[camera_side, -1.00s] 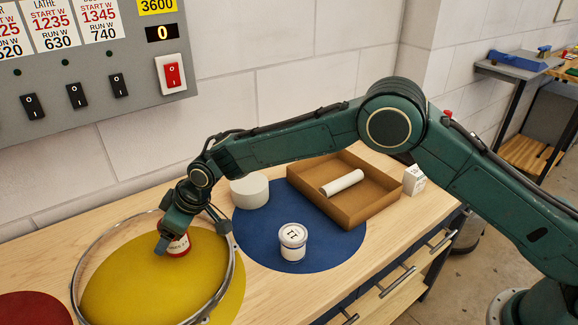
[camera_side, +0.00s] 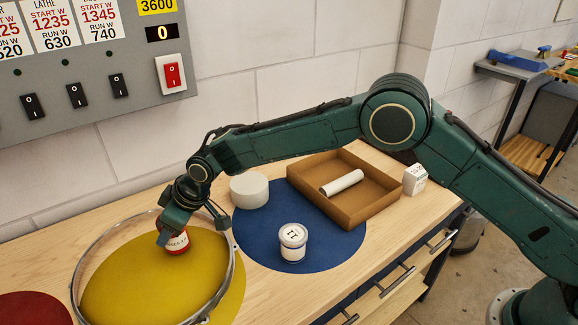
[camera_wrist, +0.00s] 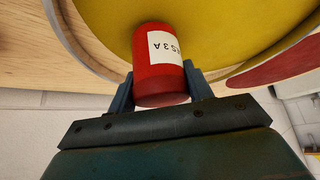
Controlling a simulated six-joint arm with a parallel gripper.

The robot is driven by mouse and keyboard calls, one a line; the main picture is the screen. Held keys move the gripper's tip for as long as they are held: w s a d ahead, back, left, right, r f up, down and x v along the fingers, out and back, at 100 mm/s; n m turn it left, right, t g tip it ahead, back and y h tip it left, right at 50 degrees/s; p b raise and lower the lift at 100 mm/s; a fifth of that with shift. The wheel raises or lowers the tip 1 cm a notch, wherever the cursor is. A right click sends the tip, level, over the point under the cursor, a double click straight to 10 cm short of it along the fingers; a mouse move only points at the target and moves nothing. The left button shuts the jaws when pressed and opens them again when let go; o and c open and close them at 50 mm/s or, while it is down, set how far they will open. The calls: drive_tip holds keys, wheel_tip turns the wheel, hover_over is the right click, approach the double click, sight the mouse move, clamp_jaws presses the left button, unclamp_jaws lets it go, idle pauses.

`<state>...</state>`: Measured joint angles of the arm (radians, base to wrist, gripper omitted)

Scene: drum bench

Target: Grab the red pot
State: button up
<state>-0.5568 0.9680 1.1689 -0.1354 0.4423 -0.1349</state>
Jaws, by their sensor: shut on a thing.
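The red pot (camera_side: 179,243) with a white label stands inside the metal hoop on the yellow disc (camera_side: 130,280). In the wrist view the red pot (camera_wrist: 160,68) sits between the two blue fingers of my gripper (camera_wrist: 160,88), one on each side. My gripper (camera_side: 174,238) is shut on the pot from above and hides its upper part in the side view. I cannot tell whether the pot's base touches the disc.
The metal hoop (camera_side: 232,267) surrounds the pot. A red disc (camera_side: 30,308) is at left.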

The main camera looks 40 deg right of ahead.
wheel_tip(320, 180, up, 19)
idle(0.5)
idle(0.5)
